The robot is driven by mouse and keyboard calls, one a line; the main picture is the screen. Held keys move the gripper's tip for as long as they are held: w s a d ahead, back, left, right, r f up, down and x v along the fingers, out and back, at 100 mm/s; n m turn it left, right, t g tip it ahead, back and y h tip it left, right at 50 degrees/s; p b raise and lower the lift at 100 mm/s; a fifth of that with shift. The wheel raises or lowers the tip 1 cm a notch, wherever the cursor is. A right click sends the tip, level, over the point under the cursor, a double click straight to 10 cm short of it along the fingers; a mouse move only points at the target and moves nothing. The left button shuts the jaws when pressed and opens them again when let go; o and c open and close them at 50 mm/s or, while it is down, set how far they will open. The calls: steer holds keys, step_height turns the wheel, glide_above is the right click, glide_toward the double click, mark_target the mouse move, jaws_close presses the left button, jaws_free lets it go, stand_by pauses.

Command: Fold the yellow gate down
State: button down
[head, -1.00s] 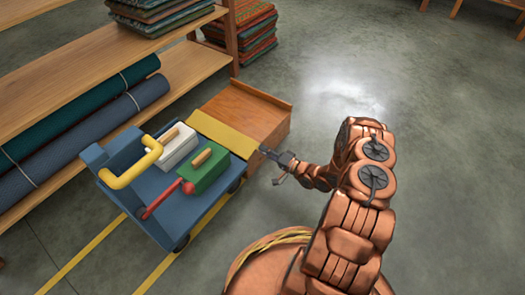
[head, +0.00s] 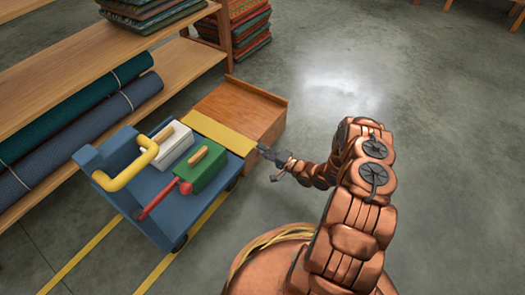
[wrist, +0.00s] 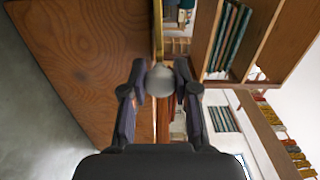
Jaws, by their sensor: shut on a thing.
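The yellow gate (head: 219,132) is a flat panel between the blue cart (head: 140,193) and the brown wooden box (head: 243,103). It looks about level with the box top. In the wrist view it shows as a thin yellow strip (wrist: 158,28), nearly edge-on. My gripper (head: 262,151) is at the gate's right-hand end. In the wrist view my gripper (wrist: 161,82) is shut on a round grey knob (wrist: 160,79) in line with the gate's edge. Where the knob joins the gate is hidden.
On the cart are a white block (head: 175,147), a green block (head: 201,166), a yellow handle (head: 127,175) and a red-knobbed lever (head: 162,199). Wooden shelves (head: 95,60) with rolls stand at left. The floor (head: 420,110) is clear at right.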

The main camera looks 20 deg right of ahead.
steer(key=c, duration=0.9)
jaws_free()
steer(key=shift+s, duration=0.1)
steer(key=shift+o, duration=0.2)
steer(key=v, duration=1.2)
